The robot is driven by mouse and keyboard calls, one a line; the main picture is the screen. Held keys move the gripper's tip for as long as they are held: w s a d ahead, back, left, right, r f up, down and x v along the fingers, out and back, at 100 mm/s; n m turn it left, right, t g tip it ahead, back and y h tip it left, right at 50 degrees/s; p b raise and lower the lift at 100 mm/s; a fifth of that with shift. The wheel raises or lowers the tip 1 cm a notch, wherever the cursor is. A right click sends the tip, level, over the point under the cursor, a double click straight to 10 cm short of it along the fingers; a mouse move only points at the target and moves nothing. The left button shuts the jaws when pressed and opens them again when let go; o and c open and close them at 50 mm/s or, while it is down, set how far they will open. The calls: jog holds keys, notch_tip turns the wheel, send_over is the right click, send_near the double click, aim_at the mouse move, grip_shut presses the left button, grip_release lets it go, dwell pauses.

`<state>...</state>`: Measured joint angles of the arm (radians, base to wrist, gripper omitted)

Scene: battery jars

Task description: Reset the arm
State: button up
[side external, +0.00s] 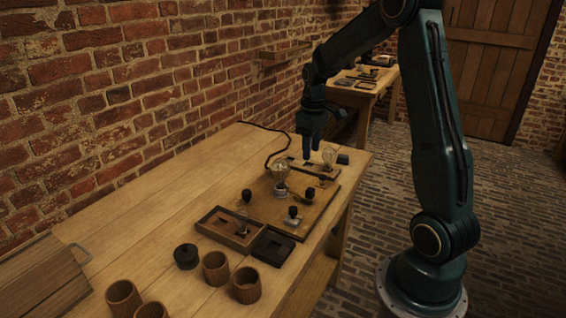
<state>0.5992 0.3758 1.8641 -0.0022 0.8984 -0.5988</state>
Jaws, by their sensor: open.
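My gripper (314,152) points down above the far end of the wooden board (318,208) on the workbench. Its jaws are open and nothing shows between them. The fingers are dark and small in this view. A glass bulb (280,173) stands on the board to the left of and nearer than my gripper. A second, smaller bulb (328,155) stands close to the right of the fingertips. I cannot tell how much height separates the fingertips from the board.
A shallow wooden tray (203,222), a black square block (273,248), a round black piece (186,256) and several wooden jars (216,268) stand nearer on the bench. A wooden box (40,275) is at the left. A brick wall runs behind. The bench's middle left is clear.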

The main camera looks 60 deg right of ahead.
jog(key=s+a+r+t, duration=0.1)
jog(key=s+a+r, duration=0.2)
jog(key=a+r, duration=0.3)
jog(key=s+a+r+t, duration=0.25)
jog(key=a+r, duration=0.25)
jog(key=a, duration=0.4)
jog(key=s+a+r+t, duration=0.1)
jog(key=s+a+t, duration=0.1)
jog(key=s+a, duration=0.7)
jog(key=shift+s+r, duration=0.25)
jog(key=shift+s, duration=1.2)
jog(key=shift+o, duration=0.6)
jog(key=shift+w, duration=0.1)
